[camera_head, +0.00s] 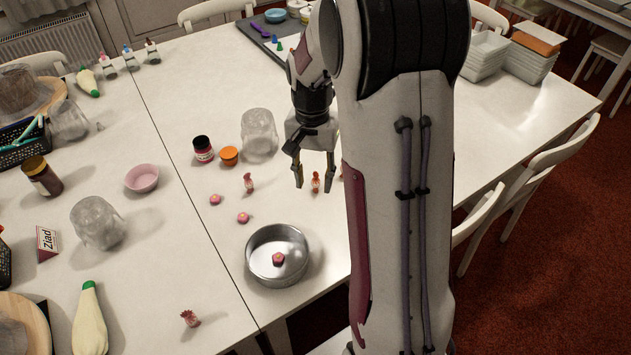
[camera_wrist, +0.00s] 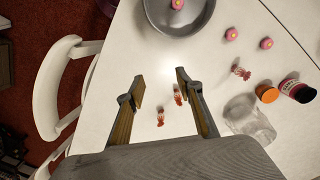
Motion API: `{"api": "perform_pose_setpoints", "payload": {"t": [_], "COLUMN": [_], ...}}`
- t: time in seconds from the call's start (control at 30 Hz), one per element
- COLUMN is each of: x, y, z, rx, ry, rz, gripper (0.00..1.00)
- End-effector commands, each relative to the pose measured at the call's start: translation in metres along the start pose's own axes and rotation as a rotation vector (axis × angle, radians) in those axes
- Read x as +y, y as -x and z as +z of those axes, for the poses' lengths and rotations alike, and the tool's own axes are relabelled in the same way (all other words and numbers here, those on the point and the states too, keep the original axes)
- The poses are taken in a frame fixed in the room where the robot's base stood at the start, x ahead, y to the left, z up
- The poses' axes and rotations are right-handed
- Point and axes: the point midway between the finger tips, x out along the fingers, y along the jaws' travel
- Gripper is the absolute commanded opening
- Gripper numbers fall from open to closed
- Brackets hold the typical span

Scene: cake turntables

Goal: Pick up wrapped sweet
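Several small wrapped sweets with twisted ends lie or stand on the white table. In the head view, one red-orange sweet (camera_head: 315,183) shows between my fingertips, and a pinkish one (camera_head: 249,182) is to the left. Another sweet (camera_head: 190,318) is near the front. My gripper (camera_head: 314,180) is open and points down. In the wrist view, my gripper (camera_wrist: 160,78) has its fingers spread. Two sweets (camera_wrist: 160,117) (camera_wrist: 177,92) show in the gap between them, seemingly below and untouched. A third (camera_wrist: 241,72) lies to the right. Part of the table is hidden behind my arm.
A round metal pan (camera_head: 277,256) holds a pink piece. Two similar pieces (camera_head: 215,199) (camera_head: 243,217) lie behind it.

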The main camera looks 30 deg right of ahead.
Motion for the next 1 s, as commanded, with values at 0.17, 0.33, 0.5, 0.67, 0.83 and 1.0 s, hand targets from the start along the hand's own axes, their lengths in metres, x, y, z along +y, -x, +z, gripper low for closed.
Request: {"api": "perform_pose_setpoints", "payload": {"t": [0.17, 0.33, 0.5, 0.67, 0.83, 1.0], "x": [-0.001, -0.002, -0.006, -0.014, -0.023, -0.026], "y": [-0.026, -0.05, -0.073, -0.082, -0.07, -0.067], "z": [-0.027, -0.053, -0.082, -0.106, -0.128, -0.133], "rx": [-0.021, -0.033, -0.032, -0.013, 0.024, 0.031], "ry": [-0.132, -0.275, -0.444, -0.606, -0.766, -0.902], "rz": [0.011, 0.018, 0.02, 0.007, -0.029, -0.041], "gripper": [0.36, 0.36, 0.36, 0.36, 0.36, 0.36]}}
